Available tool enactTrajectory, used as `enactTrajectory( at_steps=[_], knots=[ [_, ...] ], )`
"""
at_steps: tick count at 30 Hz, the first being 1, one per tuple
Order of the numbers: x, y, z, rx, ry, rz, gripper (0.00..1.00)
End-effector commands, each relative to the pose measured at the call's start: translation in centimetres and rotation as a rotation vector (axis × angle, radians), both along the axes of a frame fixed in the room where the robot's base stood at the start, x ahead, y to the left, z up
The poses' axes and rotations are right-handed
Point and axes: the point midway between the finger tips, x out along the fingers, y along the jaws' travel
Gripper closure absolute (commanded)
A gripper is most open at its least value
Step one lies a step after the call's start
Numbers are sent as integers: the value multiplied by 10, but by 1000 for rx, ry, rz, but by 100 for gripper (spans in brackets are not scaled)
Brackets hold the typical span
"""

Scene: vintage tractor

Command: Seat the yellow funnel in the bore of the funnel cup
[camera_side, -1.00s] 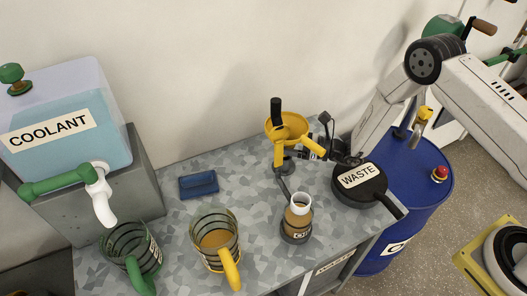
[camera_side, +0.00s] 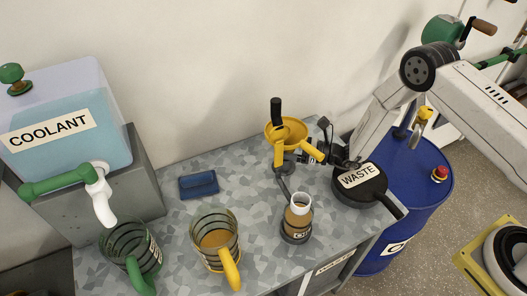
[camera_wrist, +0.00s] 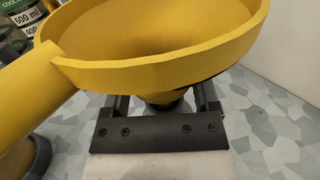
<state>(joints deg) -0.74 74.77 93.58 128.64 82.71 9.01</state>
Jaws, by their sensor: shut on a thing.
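The yellow funnel (camera_side: 290,129) is at the back of the bench in the side view, its bowl opening upward. In the wrist view the funnel (camera_wrist: 160,65) fills the top, with its thick handle running to the lower left. My gripper (camera_side: 323,155) is shut on the funnel below its bowl; the gripper also shows in the wrist view (camera_wrist: 165,108). A dark round cup (camera_side: 284,167), apparently the funnel cup, stands under the funnel. Its bore is hidden, and I cannot tell whether the spout is inside it.
An amber bottle (camera_side: 298,217) with a white neck stands in front of the funnel. A black waste pan (camera_side: 370,191) is to the right. Two mugs (camera_side: 217,243) (camera_side: 120,250), a blue wallet (camera_side: 198,185) and the coolant tank (camera_side: 70,125) are to the left. Bench between wallet and funnel is clear.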

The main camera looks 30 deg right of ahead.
Motion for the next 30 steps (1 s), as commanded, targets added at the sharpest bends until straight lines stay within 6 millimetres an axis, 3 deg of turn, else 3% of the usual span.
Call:
enactTrajectory(
  at_steps=[30],
  knots=[
    [-1,0,-21,0,3,0,88]
  ],
)
